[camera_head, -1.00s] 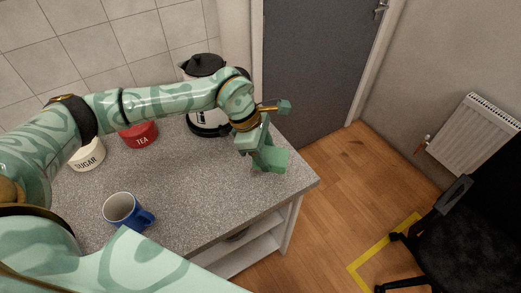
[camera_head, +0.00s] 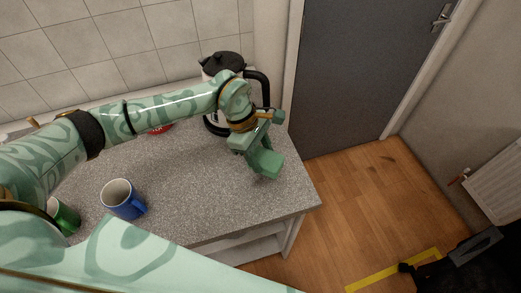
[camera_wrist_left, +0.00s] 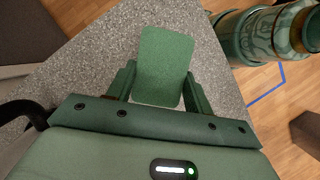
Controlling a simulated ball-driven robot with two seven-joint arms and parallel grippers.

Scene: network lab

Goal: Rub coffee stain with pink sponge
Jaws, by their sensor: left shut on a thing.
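My left gripper (camera_head: 262,160) is low over the grey speckled countertop (camera_head: 200,185), near its right end. In the left wrist view a flat green pad with rounded corners, like a sponge (camera_wrist_left: 163,66), sits between the fingers, which are shut on it. It looks green, not pink. I cannot tell whether it touches the counter. No coffee stain shows on the visible countertop; the arm and gripper hide part of it. My right gripper is not in view.
A blue mug (camera_head: 121,200) stands at the counter's front left, with a green mug (camera_head: 66,217) left of it. A black-lidded kettle (camera_head: 222,64) stands behind my left arm. A red tin (camera_head: 160,129) is mostly hidden. The counter's middle is clear.

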